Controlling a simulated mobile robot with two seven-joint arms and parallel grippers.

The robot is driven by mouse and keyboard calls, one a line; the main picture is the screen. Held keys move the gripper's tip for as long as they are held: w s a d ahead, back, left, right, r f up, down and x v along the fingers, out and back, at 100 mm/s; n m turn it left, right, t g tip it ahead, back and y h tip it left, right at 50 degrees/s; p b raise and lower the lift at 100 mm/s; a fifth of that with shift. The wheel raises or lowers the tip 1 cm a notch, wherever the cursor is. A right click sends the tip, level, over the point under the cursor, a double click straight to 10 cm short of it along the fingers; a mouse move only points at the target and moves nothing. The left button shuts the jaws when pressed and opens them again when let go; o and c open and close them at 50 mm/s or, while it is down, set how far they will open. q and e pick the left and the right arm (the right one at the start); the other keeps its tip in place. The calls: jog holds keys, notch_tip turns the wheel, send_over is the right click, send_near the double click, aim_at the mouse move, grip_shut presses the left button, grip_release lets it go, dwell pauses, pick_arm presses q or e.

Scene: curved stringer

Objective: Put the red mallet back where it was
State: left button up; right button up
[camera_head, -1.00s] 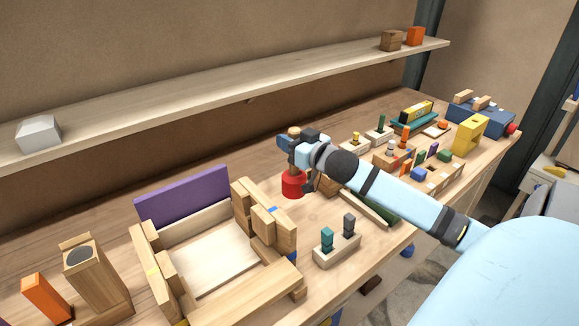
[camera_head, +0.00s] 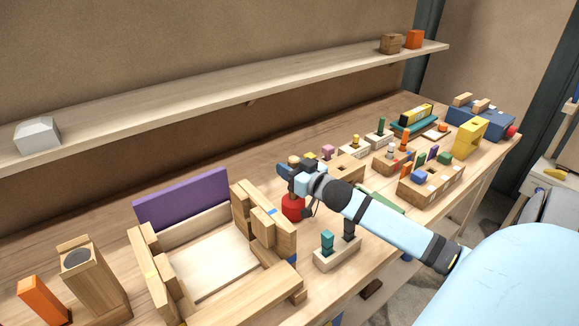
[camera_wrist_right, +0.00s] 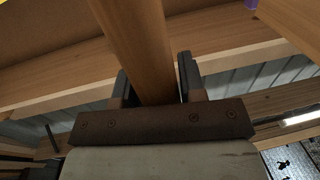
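The red mallet (camera_head: 292,208) is upright, with its red head down and its wooden handle up, just right of the wooden block frame in the head view. My right gripper (camera_head: 299,178) is shut around the handle, above the head. In the right wrist view the wooden handle (camera_wrist_right: 143,55) runs between the two fingers (camera_wrist_right: 155,85). The mallet's head is not visible there. I cannot tell whether the head touches the bench top. My left gripper is not in view.
The wooden block frame (camera_head: 275,240) with a purple panel (camera_head: 182,200) stands close left. A peg block (camera_head: 337,252) is close in front. Several block toys, including a yellow frame (camera_head: 470,137), fill the bench's right side. A shelf (camera_head: 240,100) runs above the back.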

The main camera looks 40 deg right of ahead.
jog(key=o, duration=0.3)
jog(key=shift+r, duration=0.2)
jog(key=shift+s+f, duration=0.15)
jog(key=shift+s, duration=0.2)
jog(key=s, duration=1.1)
jog(key=shift+s+d, duration=0.15)
jog(key=shift+d, duration=0.05)
